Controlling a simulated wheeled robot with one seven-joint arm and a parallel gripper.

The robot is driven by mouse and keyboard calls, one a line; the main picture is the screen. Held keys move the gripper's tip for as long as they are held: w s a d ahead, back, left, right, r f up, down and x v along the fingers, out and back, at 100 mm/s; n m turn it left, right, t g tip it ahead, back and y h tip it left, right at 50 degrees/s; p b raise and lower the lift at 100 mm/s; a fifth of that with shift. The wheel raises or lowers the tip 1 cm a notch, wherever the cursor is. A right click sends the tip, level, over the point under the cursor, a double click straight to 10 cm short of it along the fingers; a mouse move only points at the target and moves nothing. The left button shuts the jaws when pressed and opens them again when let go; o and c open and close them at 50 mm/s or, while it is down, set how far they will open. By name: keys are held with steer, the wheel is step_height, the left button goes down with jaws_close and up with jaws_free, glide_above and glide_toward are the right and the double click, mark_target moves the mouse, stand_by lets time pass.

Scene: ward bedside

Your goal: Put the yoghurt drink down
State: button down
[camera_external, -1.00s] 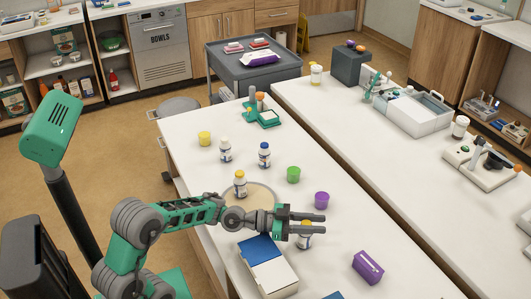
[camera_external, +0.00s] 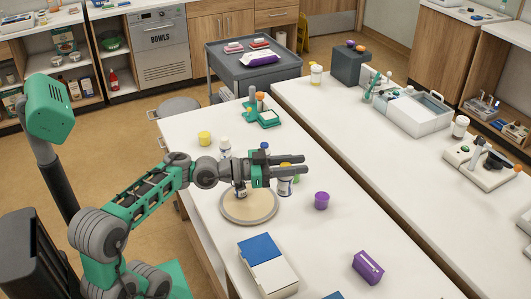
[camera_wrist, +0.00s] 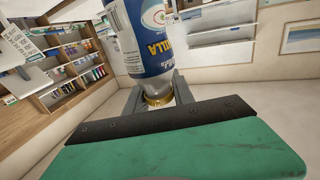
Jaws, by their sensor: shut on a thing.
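My gripper (camera_external: 290,170) is shut on a white and blue bottle (camera_external: 286,188) with a yellow cap, which I take as the yoghurt drink. The bottle hangs upright between the fingers, to the right of a round beige board (camera_external: 250,212). In the wrist view the bottle (camera_wrist: 150,40) shows a blue label with "VANILLA" lettering and a gold-yellow cap between the fingers. Whether its base touches the table cannot be told.
Another bottle (camera_external: 241,190) stands on the round board, partly hidden by my gripper. A white-capped bottle (camera_external: 225,148), a yellow cup (camera_external: 205,138) and a purple cup (camera_external: 322,201) stand nearby. A green cup (camera_external: 296,179) is partly hidden. A blue-white box (camera_external: 267,265) lies in front.

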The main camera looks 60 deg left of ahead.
steer(key=s+a+f+n+y, duration=0.4)
steer(key=a+f+y, duration=0.15)
steer(key=a, duration=0.25)
steer(key=s+a+f+n+y, duration=0.35)
steer(key=a+y, duration=0.25)
steer(key=a, duration=0.2)
step_height(320, 180, down, 8)
steer(key=b, duration=0.1)
steer(key=shift+w+d+f+b, duration=0.15)
steer(key=shift+d+b, duration=0.1)
steer(key=shift+b, duration=0.1)
steer(key=c, duration=1.1)
jaws_free()
